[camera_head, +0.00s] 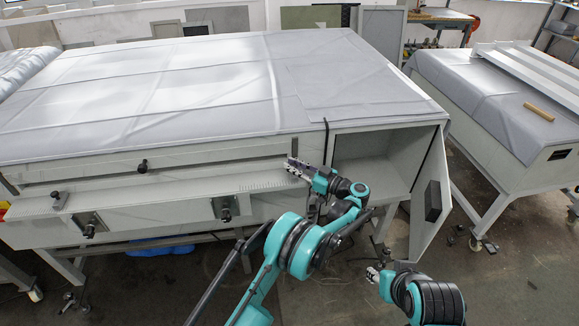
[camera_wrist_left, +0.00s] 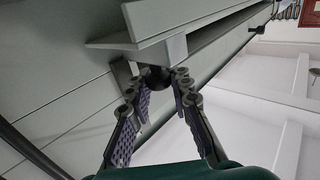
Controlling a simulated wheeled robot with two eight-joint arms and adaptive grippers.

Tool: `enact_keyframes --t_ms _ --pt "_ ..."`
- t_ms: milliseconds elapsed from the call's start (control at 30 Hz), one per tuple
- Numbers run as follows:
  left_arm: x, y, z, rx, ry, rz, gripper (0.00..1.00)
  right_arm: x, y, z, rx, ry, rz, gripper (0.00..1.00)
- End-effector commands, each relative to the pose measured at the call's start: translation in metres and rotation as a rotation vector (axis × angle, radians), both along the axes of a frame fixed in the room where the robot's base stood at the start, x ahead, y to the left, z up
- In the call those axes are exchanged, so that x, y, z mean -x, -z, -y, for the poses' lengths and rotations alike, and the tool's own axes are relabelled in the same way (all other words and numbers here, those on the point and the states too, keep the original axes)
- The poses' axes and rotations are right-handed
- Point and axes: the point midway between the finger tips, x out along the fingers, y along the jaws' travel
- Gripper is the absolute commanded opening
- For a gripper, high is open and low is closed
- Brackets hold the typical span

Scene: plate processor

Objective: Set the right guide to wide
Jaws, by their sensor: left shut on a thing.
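The processor (camera_head: 70,176) has a feed tray (camera_head: 190,187) along its front. My left gripper (camera_head: 291,164) is at the right end of this tray and hides most of what it holds in the head view. In the left wrist view, my left gripper (camera_wrist_left: 157,82) has its fingers around a dark round knob (camera_wrist_left: 157,77). The knob is under a grey bracket (camera_wrist_left: 174,49), which appears to be the right guide.
Black knobs (camera_head: 143,166) show on the front panel, and two clamps (camera_head: 226,210) below the tray. An open cabinet door (camera_head: 430,200) stands out at the right, near my right arm. A second covered table (camera_head: 490,105) is farther right.

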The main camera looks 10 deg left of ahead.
Motion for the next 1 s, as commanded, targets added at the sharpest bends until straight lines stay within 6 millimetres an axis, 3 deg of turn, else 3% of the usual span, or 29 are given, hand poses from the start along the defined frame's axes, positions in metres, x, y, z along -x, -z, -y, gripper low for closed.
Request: enact_keyframes --t_ms 33,100,133,500,1000 --pt "-0.001 -0.001 0.004 -0.001 0.01 0.0 0.22 0.0 0.0 0.0 0.0 0.0 0.0 0.4" --pt "-0.001 -0.001 0.004 -0.001 0.01 0.0 0.4 0.0 0.0 0.0 0.0 0.0 0.0 0.4" --pt "-0.001 -0.001 0.003 -0.001 0.01 0.0 0.43 0.0 0.0 0.0 0.0 0.0 0.0 0.4" --pt "0.001 0.0 0.006 -0.001 0.007 0.0 0.43 0.0 0.0 0.0 0.0 0.0 0.0 0.4" --pt "0.034 0.0 0.067 -0.001 0.01 0.0 0.43 0.0 0.0 0.0 0.0 0.0 0.0 0.4"
